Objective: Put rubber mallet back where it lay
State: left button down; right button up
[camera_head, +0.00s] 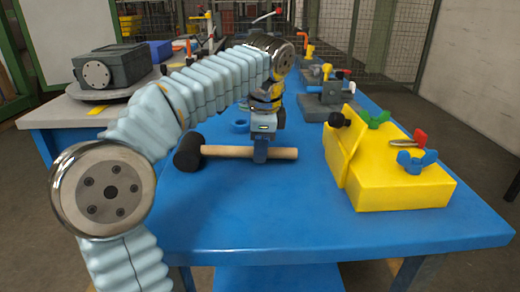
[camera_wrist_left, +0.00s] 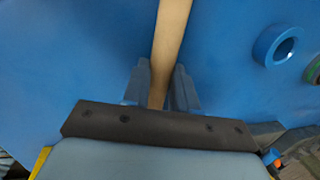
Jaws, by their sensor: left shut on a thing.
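The rubber mallet has a black head (camera_head: 188,152) at the left and a pale wooden handle (camera_head: 230,151) pointing right. It is at the blue table; I cannot tell whether it touches the top. My left gripper (camera_head: 260,154) points down and is shut on the handle near its middle. In the left wrist view the handle (camera_wrist_left: 169,45) runs up between the two fingers of the left gripper (camera_wrist_left: 162,88). The mallet's head is out of that view. My right gripper is not in view.
A yellow fixture (camera_head: 395,185) with green and blue wing knobs stands right of the mallet. A blue ring (camera_head: 239,126) lies behind the handle and shows in the wrist view (camera_wrist_left: 276,46). Grey clamps (camera_head: 330,100) stand farther back. The front of the blue table (camera_head: 300,225) is clear.

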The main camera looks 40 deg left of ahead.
pick_arm(q)
jog(key=c, duration=0.9)
grip_release()
jog(key=shift+r, duration=0.1)
jog(key=p+v, duration=0.1)
jog(key=v, duration=1.1)
